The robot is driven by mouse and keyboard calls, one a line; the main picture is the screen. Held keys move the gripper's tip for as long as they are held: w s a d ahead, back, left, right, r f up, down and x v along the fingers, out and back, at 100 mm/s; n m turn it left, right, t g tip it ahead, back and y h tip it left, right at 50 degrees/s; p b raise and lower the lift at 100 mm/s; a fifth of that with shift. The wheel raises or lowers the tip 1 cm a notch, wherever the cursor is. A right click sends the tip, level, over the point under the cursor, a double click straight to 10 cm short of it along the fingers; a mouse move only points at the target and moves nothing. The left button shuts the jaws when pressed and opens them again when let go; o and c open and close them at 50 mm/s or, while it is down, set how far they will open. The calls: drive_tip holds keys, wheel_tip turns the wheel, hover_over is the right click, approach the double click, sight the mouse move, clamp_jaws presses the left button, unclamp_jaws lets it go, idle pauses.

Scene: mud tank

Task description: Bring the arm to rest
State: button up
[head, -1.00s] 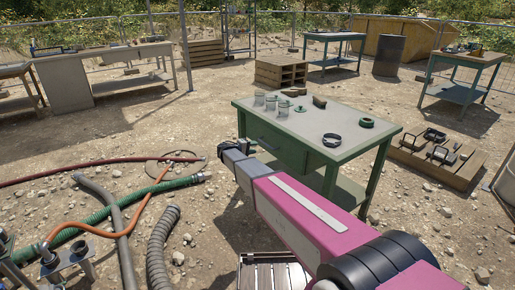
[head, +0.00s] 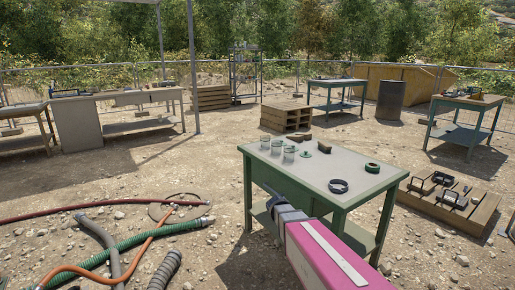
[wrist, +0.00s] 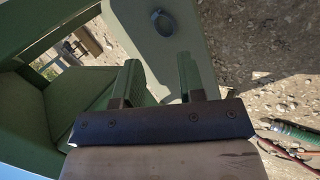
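My arm is pink with a grey end section and reaches up from the bottom of the head view, in front of the green worktable (head: 300,172). The fingertips cannot be made out there. In the wrist view my gripper (wrist: 158,62) has its two fingers apart, with nothing between them.
Clear cups (head: 277,147), a brown piece (head: 324,147) and a green ring (head: 372,167) are on the table. A wooden pallet with black-handled parts (head: 450,200) lies to the right. Hoses (head: 130,243) cross the ground at left.

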drive_tip(key=s+d+r+m+g+y, duration=0.1)
drive_tip(key=s+y, duration=0.5)
drive_tip(key=s, duration=0.9)
drive_tip(key=shift+s+d+m+g+y, duration=0.3)
drive_tip(key=shift+d+m, duration=0.2)
drive_tip(key=shift+m, duration=0.4)
